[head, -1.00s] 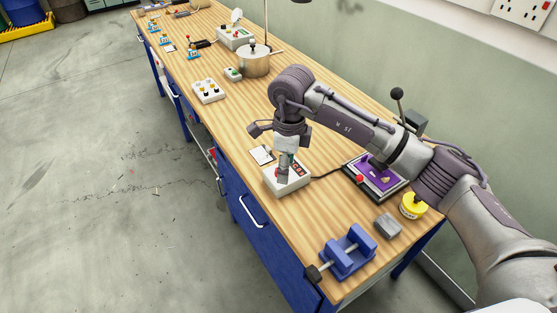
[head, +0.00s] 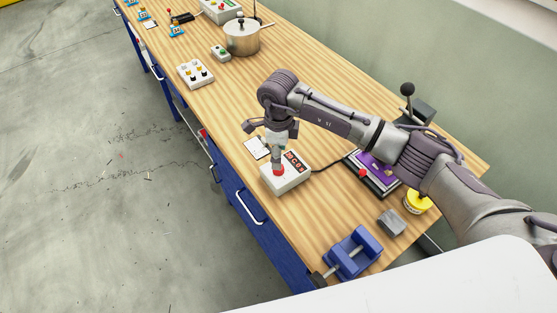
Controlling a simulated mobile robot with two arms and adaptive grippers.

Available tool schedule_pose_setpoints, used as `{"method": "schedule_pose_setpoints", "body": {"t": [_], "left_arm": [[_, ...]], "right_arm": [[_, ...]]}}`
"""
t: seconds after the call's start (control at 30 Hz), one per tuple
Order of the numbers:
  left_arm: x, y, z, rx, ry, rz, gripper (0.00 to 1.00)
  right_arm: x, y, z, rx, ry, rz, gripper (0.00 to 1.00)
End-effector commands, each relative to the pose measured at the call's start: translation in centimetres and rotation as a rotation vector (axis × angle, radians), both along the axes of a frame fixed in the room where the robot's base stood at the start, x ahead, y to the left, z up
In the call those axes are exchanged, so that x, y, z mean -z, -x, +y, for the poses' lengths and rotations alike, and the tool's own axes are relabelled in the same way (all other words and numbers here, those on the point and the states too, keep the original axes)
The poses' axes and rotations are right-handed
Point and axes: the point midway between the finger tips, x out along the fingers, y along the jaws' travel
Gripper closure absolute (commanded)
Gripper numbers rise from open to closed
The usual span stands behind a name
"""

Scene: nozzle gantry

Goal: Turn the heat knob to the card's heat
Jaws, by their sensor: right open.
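The white control box (head: 290,182) sits on the wooden bench, with a small dark display (head: 293,161) showing red characters too small to read. A red knob (head: 277,170) is on its top. My right gripper (head: 278,160) points down directly over the knob and hides part of it. It is open, and I cannot tell whether its fingers touch the knob. The white card (head: 257,148) lies on the bench just behind the box; its writing is too small to read. My left gripper is not in view.
A purple-topped press unit (head: 374,170) with a lever, a yellow tub (head: 417,202), a grey block (head: 391,222) and a blue vise (head: 353,252) stand to the right and front. A pot (head: 242,38) and a button box (head: 195,74) are farther back.

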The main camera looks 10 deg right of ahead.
Motion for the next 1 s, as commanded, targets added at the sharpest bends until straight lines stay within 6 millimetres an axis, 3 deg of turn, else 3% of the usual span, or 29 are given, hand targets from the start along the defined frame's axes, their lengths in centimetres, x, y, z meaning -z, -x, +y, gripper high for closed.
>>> {"method": "schedule_pose_setpoints", "body": {"t": [0.3, 0.7, 0.77, 1.0], "left_arm": [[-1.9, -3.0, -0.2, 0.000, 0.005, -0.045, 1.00], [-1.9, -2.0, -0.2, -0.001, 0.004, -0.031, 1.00], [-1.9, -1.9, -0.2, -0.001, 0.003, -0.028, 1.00], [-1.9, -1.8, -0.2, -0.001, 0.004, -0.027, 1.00]], "right_arm": [[4.9, 0.0, 0.1, 0.000, -0.001, 0.002, 0.41], [5.9, 0.0, 0.0, -0.001, 0.000, -0.001, 0.41], [5.9, 0.0, 0.0, -0.001, 0.000, -0.001, 0.48], [5.9, 0.0, 0.0, -0.001, 0.000, -0.001, 0.88]]}}
